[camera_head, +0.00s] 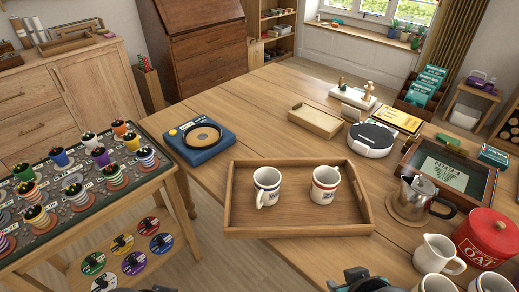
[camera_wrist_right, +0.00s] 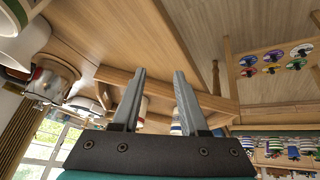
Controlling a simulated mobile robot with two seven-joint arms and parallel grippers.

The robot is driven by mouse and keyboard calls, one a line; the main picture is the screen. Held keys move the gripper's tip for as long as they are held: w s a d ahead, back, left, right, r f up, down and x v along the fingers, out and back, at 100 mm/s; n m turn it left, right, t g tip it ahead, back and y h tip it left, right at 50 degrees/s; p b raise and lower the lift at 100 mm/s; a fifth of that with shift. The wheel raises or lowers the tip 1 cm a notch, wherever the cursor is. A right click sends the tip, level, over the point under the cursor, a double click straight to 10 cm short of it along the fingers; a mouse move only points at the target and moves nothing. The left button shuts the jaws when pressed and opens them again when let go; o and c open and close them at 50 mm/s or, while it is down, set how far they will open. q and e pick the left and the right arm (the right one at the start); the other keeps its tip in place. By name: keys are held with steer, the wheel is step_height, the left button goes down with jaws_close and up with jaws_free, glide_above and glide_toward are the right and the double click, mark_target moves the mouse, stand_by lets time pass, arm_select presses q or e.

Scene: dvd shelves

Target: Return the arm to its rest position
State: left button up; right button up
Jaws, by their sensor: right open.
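My right gripper (camera_head: 362,280) shows at the bottom edge of the head view, low in front of the wooden tray. In the right wrist view its two fingers (camera_wrist_right: 160,73) stand apart with nothing between them, so it is open and empty. A dark sliver at the bottom left edge of the head view may be part of my left gripper; its jaws are hidden. Two striped white mugs, a left one (camera_head: 267,187) and a right one (camera_head: 325,184), stand upright in the wooden tray (camera_head: 300,232), apart from my right gripper.
A white jug (camera_head: 437,254), a red OAT canister (camera_head: 487,238) and a moka pot (camera_head: 418,196) stand right of the tray. A blue device (camera_head: 200,141) lies behind it to the left. A rack of colored stacks (camera_head: 62,190) is at far left. Bare tabletop lies around the tray.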

steer(key=s+f+g, duration=0.2)
steer(key=s+g, duration=0.1)
steer(key=s, duration=0.4)
arm_select(q)
steer(key=s+a+f+g, duration=0.1)
steer(key=s+f, duration=0.1)
steer(key=f, duration=1)
steer(key=s+f, duration=0.3)
steer(key=f, duration=0.9)
arm_select(e)
step_height(320, 180, down, 24)
steer(key=s, duration=0.2)
arm_select(q)
steer(key=s+a+f+g, duration=0.1)
steer(key=s+a+f, duration=0.1)
steer(key=s+f, duration=0.9)
steer(key=s, duration=0.2)
steer(key=shift+s+a+f+y, duration=0.2)
steer(key=shift+s+a+y, duration=0.1)
steer(key=shift+s+a, duration=0.1)
arm_select(e)
steer(key=s+d+f+g, duration=0.2)
steer(key=s+f, duration=0.9)
steer(key=s, duration=0.3)
steer(key=shift+d+f, duration=0.15)
steer(key=shift+f, duration=0.05)
steer(key=shift+s, duration=0.1)
